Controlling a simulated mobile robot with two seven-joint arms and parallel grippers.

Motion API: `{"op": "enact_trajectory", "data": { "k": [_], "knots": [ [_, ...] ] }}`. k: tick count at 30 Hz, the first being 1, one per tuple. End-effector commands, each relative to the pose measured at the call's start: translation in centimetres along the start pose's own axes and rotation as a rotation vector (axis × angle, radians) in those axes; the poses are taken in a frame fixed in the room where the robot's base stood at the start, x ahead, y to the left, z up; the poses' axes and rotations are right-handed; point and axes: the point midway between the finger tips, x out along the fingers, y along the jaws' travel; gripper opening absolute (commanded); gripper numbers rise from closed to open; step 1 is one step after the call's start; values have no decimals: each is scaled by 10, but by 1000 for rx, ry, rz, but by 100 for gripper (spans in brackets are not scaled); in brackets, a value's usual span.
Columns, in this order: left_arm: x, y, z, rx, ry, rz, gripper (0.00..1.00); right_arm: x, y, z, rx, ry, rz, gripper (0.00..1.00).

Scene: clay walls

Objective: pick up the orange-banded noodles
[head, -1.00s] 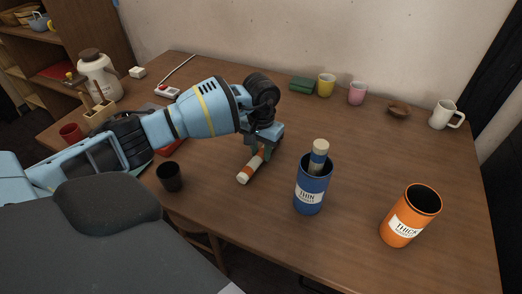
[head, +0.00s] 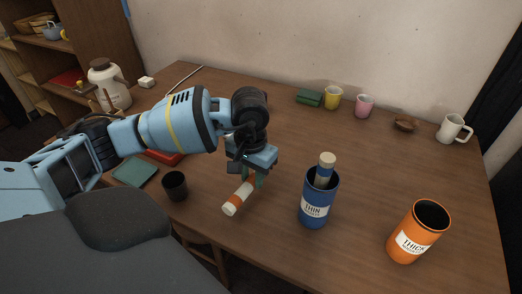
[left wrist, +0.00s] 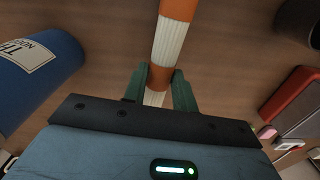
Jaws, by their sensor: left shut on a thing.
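The orange-banded noodles (head: 231,209), a pale bundle with orange bands, are between the fingers of my left gripper (head: 253,180). In the left wrist view the bundle (left wrist: 169,42) runs away from the camera, with the fingers (left wrist: 160,79) closed on either side of an orange band. In the head view the bundle is tilted, its near end toward the lower left; whether it touches the table is hard to tell. The fingers hide part of it. My right gripper is not in view.
A blue THIN canister (head: 313,212) with a blue-banded bundle (head: 326,161) stands close right of the gripper. An orange THICK canister (head: 408,247) stands farther right, its mouth open. A dark cup (head: 174,187) is left. Mugs line the back. The table between (head: 370,150) is bare.

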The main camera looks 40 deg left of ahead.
Motion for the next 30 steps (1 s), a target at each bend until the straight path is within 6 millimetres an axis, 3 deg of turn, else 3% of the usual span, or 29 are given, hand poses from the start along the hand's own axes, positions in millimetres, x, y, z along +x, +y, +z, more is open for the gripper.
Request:
{"op": "enact_trajectory", "data": {
  "k": [6,12,30],
  "knots": [
    [-3,6,38,2,-1,0,3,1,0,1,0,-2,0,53],
    [-5,9,56,0,0,0,3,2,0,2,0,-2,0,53],
    [-10,12,61,1,4,1,3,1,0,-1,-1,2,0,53]
  ]
}}
